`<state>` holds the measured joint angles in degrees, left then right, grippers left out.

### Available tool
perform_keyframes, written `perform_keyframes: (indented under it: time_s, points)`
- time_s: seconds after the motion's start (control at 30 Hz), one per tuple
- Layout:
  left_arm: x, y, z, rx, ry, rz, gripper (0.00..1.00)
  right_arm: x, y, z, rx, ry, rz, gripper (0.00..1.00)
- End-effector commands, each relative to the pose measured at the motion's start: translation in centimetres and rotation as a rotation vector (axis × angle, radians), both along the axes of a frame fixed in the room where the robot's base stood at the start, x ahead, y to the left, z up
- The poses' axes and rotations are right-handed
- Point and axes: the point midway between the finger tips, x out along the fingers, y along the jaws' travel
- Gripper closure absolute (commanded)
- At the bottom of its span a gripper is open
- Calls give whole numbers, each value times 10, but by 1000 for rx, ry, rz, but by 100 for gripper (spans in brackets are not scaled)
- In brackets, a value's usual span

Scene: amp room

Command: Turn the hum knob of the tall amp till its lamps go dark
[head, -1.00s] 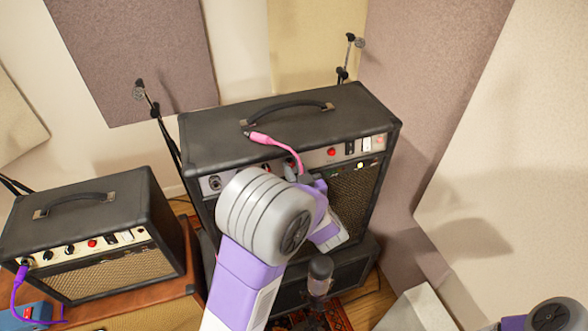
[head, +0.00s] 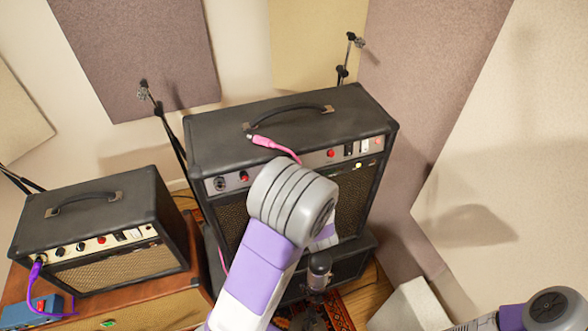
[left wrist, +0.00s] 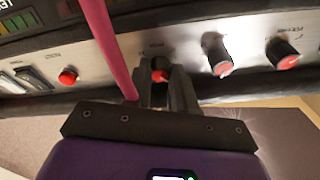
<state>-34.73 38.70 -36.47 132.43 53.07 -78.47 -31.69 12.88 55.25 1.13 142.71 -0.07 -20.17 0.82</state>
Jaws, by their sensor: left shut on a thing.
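The tall amp (head: 215,150) is the large black one at the centre of the head view. Its silver control panel also shows in the left wrist view (left wrist: 130,55). My left gripper (left wrist: 168,78) is shut on a dark knob with a red cap (left wrist: 160,75) on this panel; the fingers partly hide it. In the head view my arm hides the gripper and this knob. Two more red-capped knobs (left wrist: 217,55) (left wrist: 282,54) show to the right. My right gripper is not in view.
A pink cable (head: 275,146) hangs over the tall amp's front, close beside my fingers in the left wrist view (left wrist: 105,45). A smaller amp (head: 100,225) stands at left. A microphone (head: 319,270) stands in front of the tall amp. Mic stands are behind.

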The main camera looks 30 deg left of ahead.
Motion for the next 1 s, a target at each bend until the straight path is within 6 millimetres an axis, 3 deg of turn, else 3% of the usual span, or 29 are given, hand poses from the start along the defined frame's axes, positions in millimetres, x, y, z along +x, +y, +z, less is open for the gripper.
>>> perform_keyframes:
  time_s: [0.03, 0.07, 0.2, 0.57, 1.0]
  points:
    - [0, 0, 0, 1, -1, 0, 100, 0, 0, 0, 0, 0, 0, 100]
    - [0, 0, 0, 1, -1, 0, 72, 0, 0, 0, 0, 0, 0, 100]
    - [0, 0, 0, -1, -1, 0, 51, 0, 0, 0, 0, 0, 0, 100]
    - [-3, -4, 0, -1, 0, -2, 50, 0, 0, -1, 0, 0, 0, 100]
    - [-47, -51, 0, 0, -1, -2, 50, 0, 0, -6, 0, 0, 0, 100]
